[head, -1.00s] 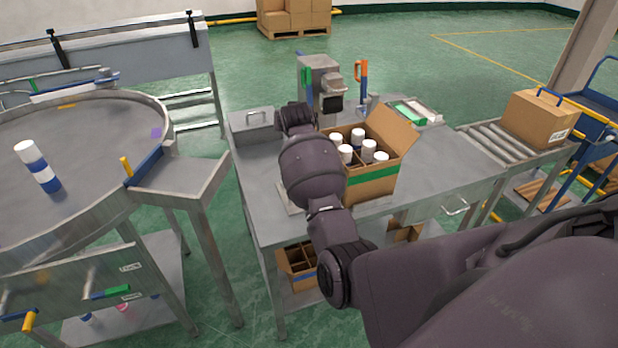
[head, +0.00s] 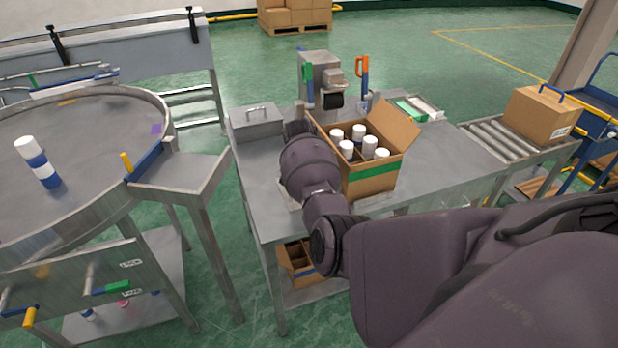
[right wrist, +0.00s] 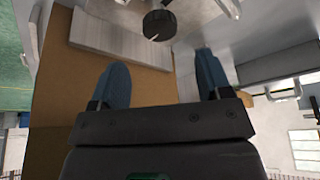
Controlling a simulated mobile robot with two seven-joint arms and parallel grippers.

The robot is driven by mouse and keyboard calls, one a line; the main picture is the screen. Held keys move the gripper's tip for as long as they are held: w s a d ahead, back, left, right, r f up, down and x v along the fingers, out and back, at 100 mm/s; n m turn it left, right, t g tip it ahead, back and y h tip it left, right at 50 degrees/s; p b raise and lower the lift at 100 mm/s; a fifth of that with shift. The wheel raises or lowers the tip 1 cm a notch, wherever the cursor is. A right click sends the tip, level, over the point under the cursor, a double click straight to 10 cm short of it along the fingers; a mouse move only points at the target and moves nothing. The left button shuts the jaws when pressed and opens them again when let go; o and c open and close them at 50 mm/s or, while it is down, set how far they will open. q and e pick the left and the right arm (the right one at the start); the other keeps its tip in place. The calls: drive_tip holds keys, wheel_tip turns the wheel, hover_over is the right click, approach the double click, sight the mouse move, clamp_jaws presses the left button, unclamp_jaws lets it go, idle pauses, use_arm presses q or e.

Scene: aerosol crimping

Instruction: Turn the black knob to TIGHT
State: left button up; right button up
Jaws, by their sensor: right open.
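The black knob (right wrist: 159,25) shows at the top of the right wrist view, round with a pale pointer line on its face. No TIGHT marking is readable. My right gripper (right wrist: 162,72) is open, its two blue fingertips apart and empty. The knob lies ahead of the fingers, not between them. In the head view the grey crimping machine (head: 318,75) stands at the back of the table with a dark part on its front; I cannot tell if this is the knob. There my right wrist hides the fingers. My left gripper is not in view.
An open carton (head: 372,181) with several white-capped cans stands right of my right wrist. A grey metal box (head: 256,124) is to its left. The table (head: 440,165) is clear at right.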

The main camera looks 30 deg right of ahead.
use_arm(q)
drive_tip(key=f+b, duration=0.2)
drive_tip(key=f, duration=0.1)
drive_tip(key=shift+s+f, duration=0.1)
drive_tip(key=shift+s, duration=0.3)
use_arm(e)
drive_tip(key=x, duration=0.6)
drive_tip(key=shift+w+d+f, duration=0.1)
drive_tip(key=shift+d+f, duration=0.05)
drive_tip(key=shift+f, duration=0.2)
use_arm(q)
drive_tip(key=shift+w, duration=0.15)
use_arm(e)
drive_tip(key=shift+c, duration=0.3)
drive_tip(key=c, duration=0.9)
drive_tip(key=shift+o, duration=0.2)
